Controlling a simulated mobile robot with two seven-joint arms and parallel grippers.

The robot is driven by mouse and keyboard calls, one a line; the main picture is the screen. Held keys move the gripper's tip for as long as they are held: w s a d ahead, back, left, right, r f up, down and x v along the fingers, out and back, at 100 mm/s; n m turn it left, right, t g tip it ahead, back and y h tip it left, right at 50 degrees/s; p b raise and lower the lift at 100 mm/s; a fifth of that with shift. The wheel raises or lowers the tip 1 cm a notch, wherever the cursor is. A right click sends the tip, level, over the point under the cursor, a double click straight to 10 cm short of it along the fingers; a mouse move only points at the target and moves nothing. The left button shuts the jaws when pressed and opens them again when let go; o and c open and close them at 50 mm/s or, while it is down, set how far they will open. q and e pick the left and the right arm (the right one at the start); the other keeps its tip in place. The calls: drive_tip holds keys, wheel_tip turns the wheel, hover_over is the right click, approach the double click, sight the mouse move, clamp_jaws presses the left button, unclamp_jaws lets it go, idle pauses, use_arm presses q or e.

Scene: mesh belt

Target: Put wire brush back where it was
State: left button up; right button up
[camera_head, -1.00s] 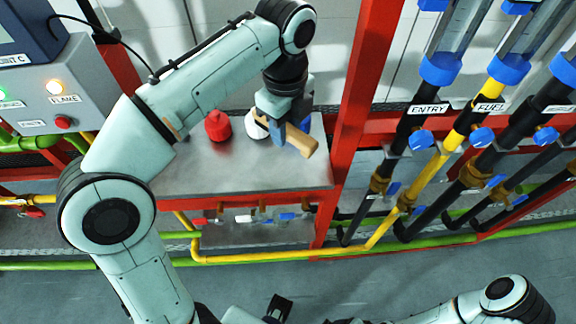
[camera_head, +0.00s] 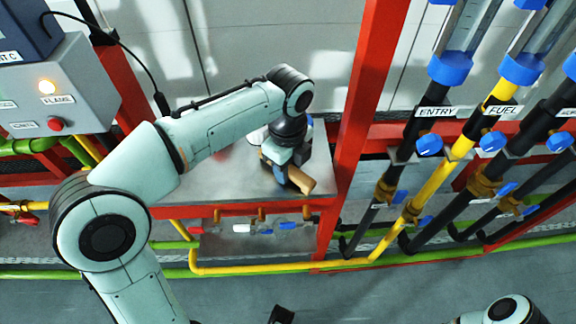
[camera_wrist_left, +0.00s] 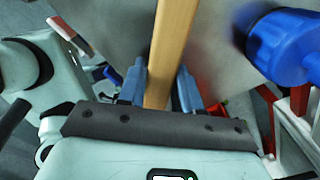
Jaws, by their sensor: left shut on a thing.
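The wire brush (camera_head: 300,181) shows as a light wooden bar in my left gripper (camera_head: 284,172), over the right part of the metal table (camera_head: 205,190). In the left wrist view, its wooden bar (camera_wrist_left: 174,42) stands between the two blue-grey fingers of my left gripper (camera_wrist_left: 160,90), which are shut on it. Its bristles cannot be made out. I cannot tell whether the brush touches the table. My right gripper is not clearly in view; only part of the right arm shows at the lower right.
A blue-capped object (camera_wrist_left: 285,45) is close to the right of the brush in the left wrist view. A red upright post (camera_head: 365,100) stands right of the table. Pipes with blue fittings (camera_head: 450,68) fill the right side. A control box (camera_head: 75,90) is at the left.

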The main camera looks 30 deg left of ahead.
use_arm(q)
drive_tip(key=o, duration=0.7)
drive_tip(key=shift+f, duration=0.2)
drive_tip(key=o, duration=0.4)
use_arm(e)
drive_tip(key=shift+f, duration=0.1)
use_arm(q)
drive_tip(key=shift+r, duration=0.1)
wheel_tip(320, 180, up, 12)
drive_tip(key=p, duration=0.3)
drive_tip(key=shift+r, duration=0.15)
use_arm(e)
drive_tip(key=r, duration=0.2)
drive_tip(key=w+r, duration=0.1)
drive_tip(key=shift+w+r, duration=0.1)
drive_tip(key=shift+r, duration=0.3)
